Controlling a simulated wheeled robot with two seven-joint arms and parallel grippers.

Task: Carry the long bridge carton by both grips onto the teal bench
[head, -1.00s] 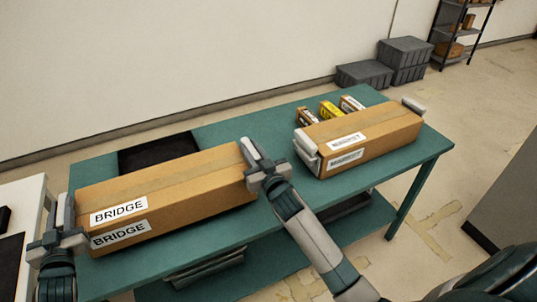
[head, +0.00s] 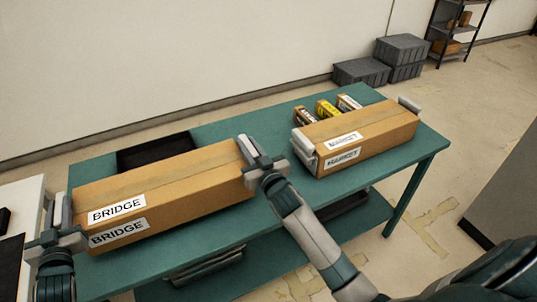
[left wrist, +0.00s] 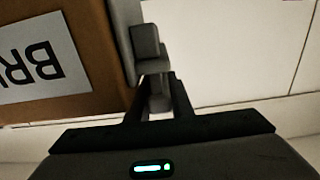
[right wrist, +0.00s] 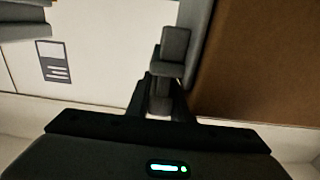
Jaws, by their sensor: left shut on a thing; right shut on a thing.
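The long brown bridge carton (head: 165,187), labelled BRIDGE, is at the left part of the teal bench (head: 235,229) in the head view. I cannot tell whether its underside touches the bench top. My left gripper (head: 57,236) is shut on the grey grip at the carton's left end; that grip (left wrist: 122,35) and the label show in the left wrist view. My right gripper (head: 264,167) is shut on the grey grip at the right end; that grip (right wrist: 200,30) shows beside the brown carton side (right wrist: 255,65) in the right wrist view.
A second long carton (head: 365,135) with grey end grips lies on the bench's right part. Several small boxes (head: 325,109) stand behind it. A black mat (head: 155,152) lies behind the bridge carton. A white table (head: 30,195) is at the left. Grey crates (head: 400,50) stand beyond.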

